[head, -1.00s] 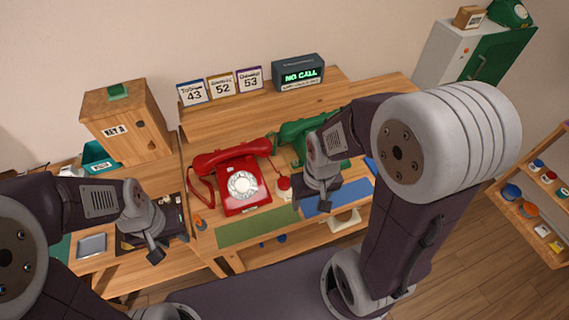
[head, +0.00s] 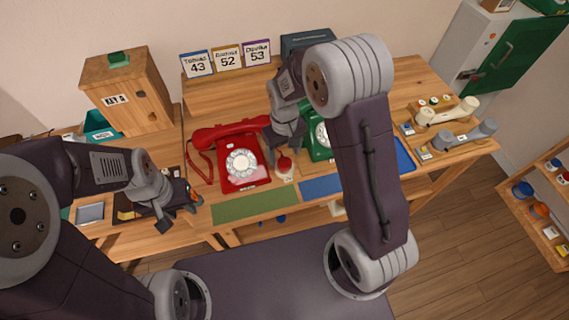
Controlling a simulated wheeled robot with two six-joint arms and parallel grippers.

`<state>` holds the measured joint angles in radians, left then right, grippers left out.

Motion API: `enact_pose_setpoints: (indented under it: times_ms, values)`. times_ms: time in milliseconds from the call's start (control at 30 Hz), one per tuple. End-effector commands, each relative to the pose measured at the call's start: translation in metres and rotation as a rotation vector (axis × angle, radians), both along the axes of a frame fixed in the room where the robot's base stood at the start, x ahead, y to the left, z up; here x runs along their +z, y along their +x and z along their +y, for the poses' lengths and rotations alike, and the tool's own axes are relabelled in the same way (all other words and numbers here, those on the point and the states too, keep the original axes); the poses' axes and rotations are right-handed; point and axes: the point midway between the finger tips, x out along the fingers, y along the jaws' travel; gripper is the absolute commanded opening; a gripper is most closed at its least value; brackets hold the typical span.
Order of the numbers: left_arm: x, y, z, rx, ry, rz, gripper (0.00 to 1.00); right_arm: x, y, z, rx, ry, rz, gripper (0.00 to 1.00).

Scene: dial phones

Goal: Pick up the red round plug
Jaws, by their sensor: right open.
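The red round plug (head: 284,163) sits on a small pale base between the red dial phone (head: 241,165) and the green dial phone (head: 320,142). My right gripper (head: 285,146) is open and points down just above and behind the plug; whether it touches the plug cannot be told. My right arm hides part of the green phone. My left gripper (head: 180,211) is open and empty over the left part of the desk, apart from the plug.
A green mat (head: 254,206) and a blue mat (head: 322,186) lie along the desk's front. A wooden key box (head: 119,92) stands at the back left. Number cards (head: 227,58) stand behind the phones. Loose handsets (head: 447,111) lie at the right.

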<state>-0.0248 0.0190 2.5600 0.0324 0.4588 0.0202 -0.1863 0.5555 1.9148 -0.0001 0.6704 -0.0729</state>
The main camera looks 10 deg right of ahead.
Motion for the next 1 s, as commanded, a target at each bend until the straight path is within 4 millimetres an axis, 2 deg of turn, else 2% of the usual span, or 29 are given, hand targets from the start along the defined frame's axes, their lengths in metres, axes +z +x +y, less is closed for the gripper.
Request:
enact_pose_setpoints:
  times_ms: [100,200,433,467,667,1000]
  values:
    - [-0.001,0.000,0.000,0.000,0.000,0.000,0.36,-0.025,0.000,-0.001,-0.001,-0.001,0.005,0.67]
    - [-0.002,0.000,0.000,0.000,0.000,0.000,0.36,-0.036,0.001,-0.001,-0.001,-0.001,0.004,0.67]
    - [-0.002,0.000,0.000,0.000,0.000,0.000,0.36,-0.039,0.001,-0.001,-0.001,0.000,0.001,0.67]
    - [-0.002,0.000,0.000,0.000,0.000,0.000,0.36,-0.039,0.001,-0.001,-0.001,0.000,0.001,0.64]
    - [-0.002,0.000,0.000,0.000,0.000,0.000,0.36,-0.039,0.001,-0.001,-0.001,0.000,0.001,0.09]
    - [-0.002,0.000,0.000,0.000,0.000,0.000,0.36,-0.034,0.002,-0.001,-0.001,0.000,-0.001,0.09]
